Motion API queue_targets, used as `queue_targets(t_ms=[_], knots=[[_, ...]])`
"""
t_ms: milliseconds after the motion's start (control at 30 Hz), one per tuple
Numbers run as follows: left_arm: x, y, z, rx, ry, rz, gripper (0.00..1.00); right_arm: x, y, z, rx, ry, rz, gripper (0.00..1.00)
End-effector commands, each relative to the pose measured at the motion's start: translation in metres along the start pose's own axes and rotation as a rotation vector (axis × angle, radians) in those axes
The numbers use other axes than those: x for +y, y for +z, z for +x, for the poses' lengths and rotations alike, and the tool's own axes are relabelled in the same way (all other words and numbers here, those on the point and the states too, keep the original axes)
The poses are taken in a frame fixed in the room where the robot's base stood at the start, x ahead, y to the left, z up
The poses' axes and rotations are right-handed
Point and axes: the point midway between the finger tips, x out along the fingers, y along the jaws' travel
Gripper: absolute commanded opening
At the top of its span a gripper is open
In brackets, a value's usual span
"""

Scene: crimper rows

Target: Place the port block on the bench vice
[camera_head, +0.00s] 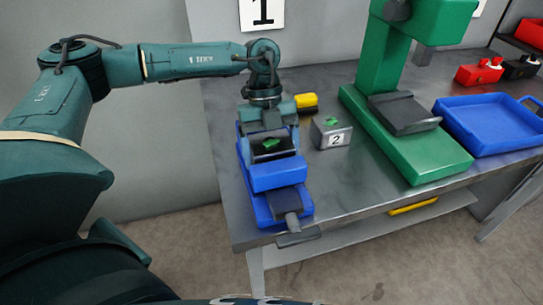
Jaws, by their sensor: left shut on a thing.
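The blue bench vice (277,175) stands at the left front corner of the bench, its grey screw and handle pointing towards me. My left gripper (270,140) reaches down over the back part of the vice and is shut on a dark block with a green patch, which I take to be the port block (270,146). The block is at the vice's jaw opening, behind the blue front jaw. The gripper and the jaw hide its lower part, so I cannot tell whether it touches the vice. My right gripper is not in view.
A grey block labelled 2 (330,134), with a green patch on top, stands right of the vice. A yellow and black item (306,102) lies behind it. A green press (415,150) and a blue tray (490,145) stand further right. The bench front is clear.

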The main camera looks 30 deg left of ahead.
Motion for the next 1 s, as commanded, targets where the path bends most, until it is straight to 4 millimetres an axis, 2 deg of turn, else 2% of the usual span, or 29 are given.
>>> queue_targets(t_ms=[333, 367, 500, 567, 867, 1000], knots=[[-0.001, 0.0, 0.0, -0.001, -0.005, 0.002, 0.25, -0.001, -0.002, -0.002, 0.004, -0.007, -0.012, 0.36], [-0.001, 0.001, 0.001, -0.001, -0.002, 0.001, 0.84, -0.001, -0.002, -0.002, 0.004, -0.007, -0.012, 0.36], [0.0, 0.0, 0.001, -0.001, -0.001, 0.001, 0.96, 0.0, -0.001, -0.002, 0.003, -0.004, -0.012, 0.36], [0.0, 0.0, 0.001, -0.001, -0.001, 0.0, 1.0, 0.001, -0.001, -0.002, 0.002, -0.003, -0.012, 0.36], [-0.001, -0.001, -0.004, -0.001, -0.003, 0.0, 1.0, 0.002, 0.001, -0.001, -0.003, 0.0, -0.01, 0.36], [-0.002, 0.0, -0.022, -0.003, -0.006, -0.001, 1.0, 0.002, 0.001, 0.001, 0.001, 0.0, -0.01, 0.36]])
